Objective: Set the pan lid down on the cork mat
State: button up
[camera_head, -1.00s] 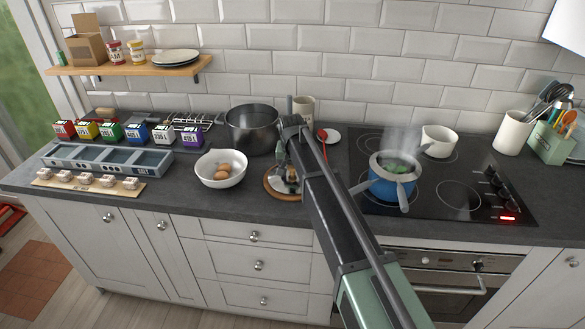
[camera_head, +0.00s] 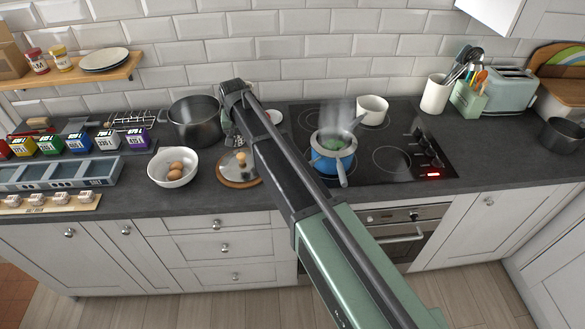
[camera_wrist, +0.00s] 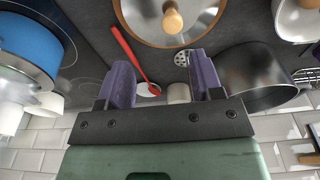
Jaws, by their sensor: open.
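The pan lid (camera_wrist: 172,20), clear glass with a round wooden knob, lies flat on the round cork mat (camera_head: 240,186). Its knob (camera_head: 241,158) points up in the head view. The mat's brown rim shows around the glass in the wrist view, where the top of both is cut off. My gripper (camera_wrist: 160,62) is open, with its two purple fingers apart and nothing between them. It is clear of the knob, which lies beyond the fingertips. In the head view my arm hides part of the gripper and the area beside the mat.
A dark pot (camera_head: 195,122) stands behind and left of the mat, and a white bowl of eggs (camera_head: 172,167) to its left. A steaming blue saucepan (camera_head: 332,158) is on the hob at right. A red spoon (camera_wrist: 128,52) lies near my fingers in the wrist view.

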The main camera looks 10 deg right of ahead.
jog(key=s+d+g, duration=0.1)
jog(key=s+d, duration=0.9)
jog(key=s, duration=0.5)
jog(key=s+d+g, duration=0.1)
jog(key=s+d, duration=1)
jog(key=s, duration=0.4)
jog(key=shift+n, duration=0.4)
jog(key=f+b, duration=0.4)
jog(key=shift+a+f, duration=0.1)
jog(key=shift+a, duration=0.15)
jog(key=shift+w, duration=0.1)
